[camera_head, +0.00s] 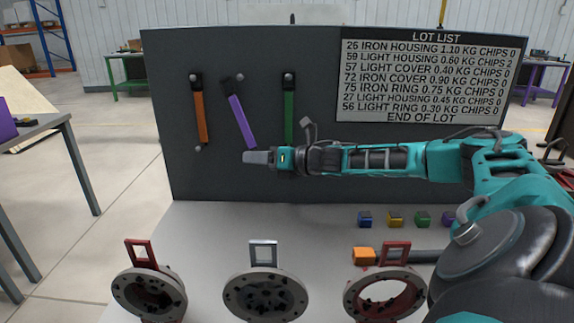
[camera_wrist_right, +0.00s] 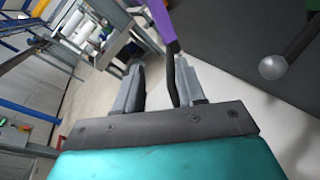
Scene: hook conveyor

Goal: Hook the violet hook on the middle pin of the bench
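The violet hook (camera_head: 240,122) is against the dark board, tilted, its dark upper end left of the middle upper pin (camera_head: 240,77). That end appears apart from the pin. Its lower end meets my right gripper (camera_head: 256,157), whose arm reaches in from the right. In the right wrist view the violet part (camera_wrist_right: 163,20) runs into a dark rod between the spread fingers of my right gripper (camera_wrist_right: 160,75). The rod lies close to the right finger, with a gap at the left finger. My left gripper is out of view.
An orange hook (camera_head: 199,115) and a green hook (camera_head: 289,112) hang on either side. A round-headed pin (camera_head: 198,148) shows below the orange one. Several ring housings, small coloured blocks and an orange-ended tool (camera_head: 364,256) are on the bench (camera_head: 215,225). A lot list (camera_head: 430,75) is at right.

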